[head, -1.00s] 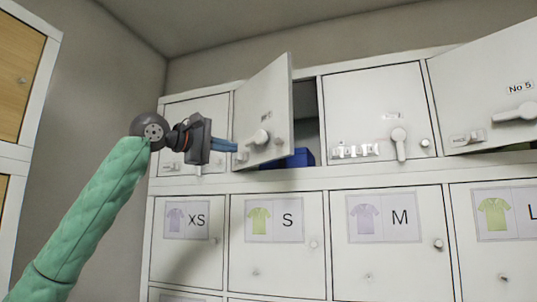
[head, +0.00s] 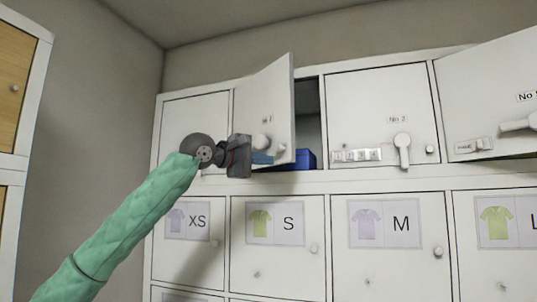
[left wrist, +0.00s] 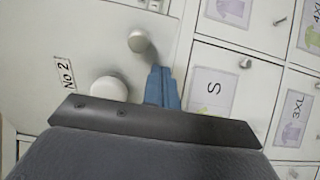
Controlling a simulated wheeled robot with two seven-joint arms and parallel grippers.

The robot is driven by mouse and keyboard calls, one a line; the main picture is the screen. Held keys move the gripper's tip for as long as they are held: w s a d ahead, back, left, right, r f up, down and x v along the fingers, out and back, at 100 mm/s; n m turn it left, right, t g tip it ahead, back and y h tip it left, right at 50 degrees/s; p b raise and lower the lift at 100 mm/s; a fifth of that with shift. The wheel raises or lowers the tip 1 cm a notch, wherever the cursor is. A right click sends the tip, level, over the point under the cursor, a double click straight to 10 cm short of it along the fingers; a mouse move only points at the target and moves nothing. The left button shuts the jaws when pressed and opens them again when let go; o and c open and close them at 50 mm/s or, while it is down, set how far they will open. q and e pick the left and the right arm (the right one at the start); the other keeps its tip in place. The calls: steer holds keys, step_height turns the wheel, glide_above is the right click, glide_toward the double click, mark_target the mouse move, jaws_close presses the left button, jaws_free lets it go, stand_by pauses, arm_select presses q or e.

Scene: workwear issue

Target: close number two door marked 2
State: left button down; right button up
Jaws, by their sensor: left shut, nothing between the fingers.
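The door marked No 2 (head: 262,105) stands ajar in the upper row, swung outward on its left side. Its label (left wrist: 64,73) reads clearly in the left wrist view; in the head view it is blurred. The door carries a round handle (head: 261,142) and a smaller knob (left wrist: 142,40). My left gripper (head: 263,158) has its blue fingers shut and empty. They are at the lower part of the door's outer face, just below the handle. I cannot tell whether they touch it. The fingertips also show in the left wrist view (left wrist: 163,85). My right gripper is not in view.
A blue box (head: 305,159) sits inside the opened compartment. The door to the right (head: 375,105) is closed, with a dial strip and lever handle. The far right door (head: 490,95) stands ajar. Closed doors with shirt labels fill the row below.

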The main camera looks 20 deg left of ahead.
mark_target(278, 162)
arm_select(q)
steer(key=shift+w+d+p, duration=0.35)
steer(key=shift+w+d, duration=0.05)
steer(key=shift+w, duration=0.15)
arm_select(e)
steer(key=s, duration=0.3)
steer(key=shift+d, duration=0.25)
arm_select(q)
steer(key=shift+d, duration=0.1)
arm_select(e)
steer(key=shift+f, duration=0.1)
